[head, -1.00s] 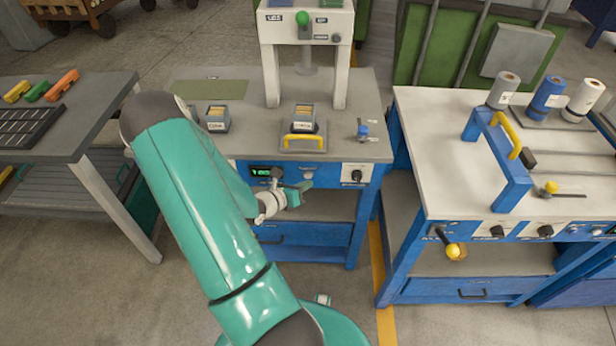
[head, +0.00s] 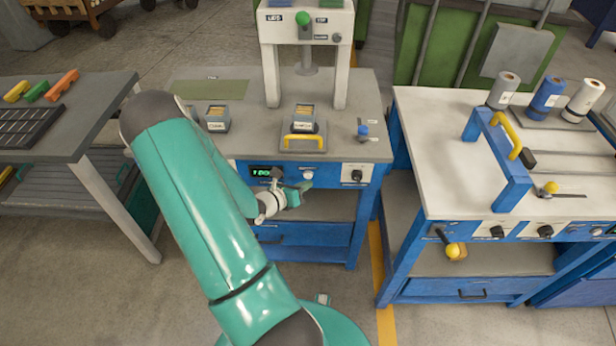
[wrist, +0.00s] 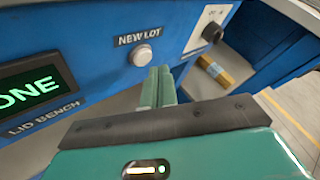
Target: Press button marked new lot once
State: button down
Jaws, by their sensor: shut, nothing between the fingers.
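The NEW LOT button (wrist: 142,57) is a round white button on the blue front panel, just under its NEW LOT label (wrist: 140,37). In the head view the button (head: 308,174) shows between the green display and a black knob. My gripper (head: 305,186) is shut and empty, just below the button. In the wrist view the closed green fingers of my gripper (wrist: 160,72) point at the panel, slightly right of and below the button. The button's face is uncovered there; the depth gap is hard to judge.
A lit display (wrist: 38,90), partly cut off, reads "ONE" above LID BENCH. A black knob (head: 356,175) sits right of the button. A yellow-handled fixture (head: 304,141) is on the bench top. A second blue bench (head: 440,160) stands to the right.

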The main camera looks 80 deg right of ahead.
jog(key=shift+d, duration=0.15)
dwell(0.7)
jog(key=shift+w+d, duration=0.1)
jog(key=shift+d, duration=0.2)
jog(key=shift+w+d, duration=0.1)
jog(key=shift+d, duration=0.25)
dwell(0.8)
jog(key=shift+a, duration=0.1)
jog(key=shift+s+a, duration=0.2)
jog(key=shift+a, duration=0.5)
jog(key=a, duration=0.2)
jog(key=s+a, duration=0.1)
jog(key=a, duration=0.1)
jog(key=shift+a, duration=0.4)
dwell(0.7)
